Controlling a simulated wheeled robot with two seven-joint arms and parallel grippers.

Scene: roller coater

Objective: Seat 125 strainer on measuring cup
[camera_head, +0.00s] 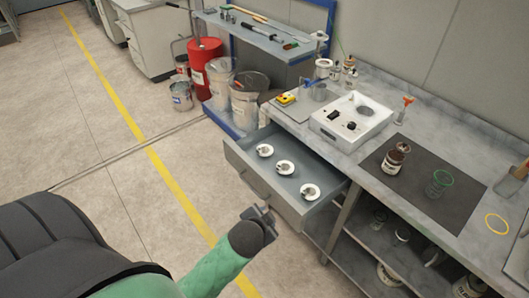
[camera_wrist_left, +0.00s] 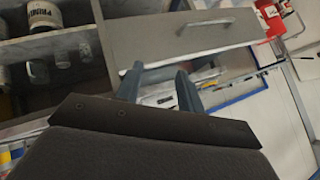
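Three small white round pieces with darker centres, which look like strainers, lie in a row in the open drawer (camera_head: 238,160): a far one (camera_head: 264,150), a middle one (camera_head: 285,167) and a near one (camera_head: 309,191). I cannot read which is the 125. My right gripper is not in view.
A yellow ring (camera_head: 496,224) lies at right. A red drum (camera_head: 205,65) and buckets stand behind. Floor left of the drawer is clear.

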